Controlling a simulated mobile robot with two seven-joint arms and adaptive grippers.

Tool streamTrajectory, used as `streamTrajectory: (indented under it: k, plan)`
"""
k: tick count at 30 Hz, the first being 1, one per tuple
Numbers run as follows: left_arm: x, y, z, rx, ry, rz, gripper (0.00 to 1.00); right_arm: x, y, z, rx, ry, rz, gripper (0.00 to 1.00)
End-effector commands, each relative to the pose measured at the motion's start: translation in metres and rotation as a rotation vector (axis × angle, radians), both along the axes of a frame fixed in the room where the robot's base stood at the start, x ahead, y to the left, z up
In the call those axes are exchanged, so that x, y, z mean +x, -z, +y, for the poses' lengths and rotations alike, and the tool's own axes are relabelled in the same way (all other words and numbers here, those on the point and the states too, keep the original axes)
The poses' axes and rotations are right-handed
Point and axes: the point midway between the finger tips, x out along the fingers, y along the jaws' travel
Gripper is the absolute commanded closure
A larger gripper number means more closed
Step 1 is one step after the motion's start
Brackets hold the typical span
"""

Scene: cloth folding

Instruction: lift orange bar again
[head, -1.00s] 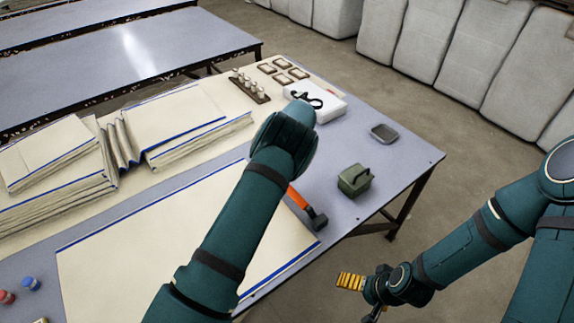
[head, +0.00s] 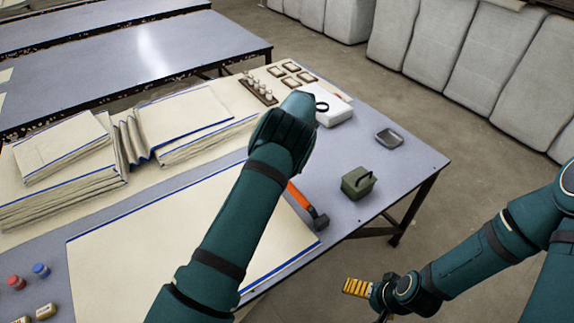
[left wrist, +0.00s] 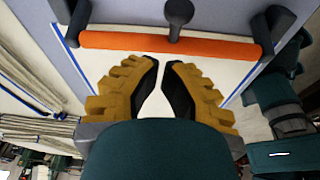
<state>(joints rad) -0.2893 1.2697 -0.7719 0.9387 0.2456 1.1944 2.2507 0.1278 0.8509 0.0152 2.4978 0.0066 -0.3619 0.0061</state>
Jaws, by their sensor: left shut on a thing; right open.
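The orange bar (head: 299,195) shows in the head view beside my left forearm, one dark end near the cloth's right edge. In the left wrist view, the bar (left wrist: 220,49) runs across in front of my left gripper (left wrist: 164,62), with dark ends and a dark knob at its middle. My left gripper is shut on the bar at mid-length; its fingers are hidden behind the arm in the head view. Whether the bar is clear of the cloth I cannot tell. My right gripper (head: 348,286) is open and empty, off the table's near right side.
A cream cloth with blue edges (head: 130,245) lies flat on the table (head: 400,165). Folded cloth stacks (head: 62,155) are at the left. A green box (head: 357,182), a grey tray (head: 389,138) and a white box (head: 335,112) stand at the right. Red and blue pots (head: 40,270) are at the front left.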

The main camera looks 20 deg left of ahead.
Motion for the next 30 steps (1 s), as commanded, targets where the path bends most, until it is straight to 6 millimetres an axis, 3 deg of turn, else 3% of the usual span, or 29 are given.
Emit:
streamTrajectory:
  k: [6, 12, 30]
  plan:
    - [0.018, -0.029, -0.015, 0.0, 0.0, 0.0, 1.0, 0.001, -0.003, 0.0, 0.0, 0.001, -0.002, 0.0]
    - [0.025, -0.042, -0.021, 0.001, -0.001, 0.001, 1.0, 0.001, -0.004, 0.0, 0.0, 0.001, -0.003, 0.0]
    - [0.027, -0.046, -0.024, 0.001, -0.001, 0.002, 1.0, 0.001, -0.004, 0.0, -0.001, 0.001, -0.004, 0.0]
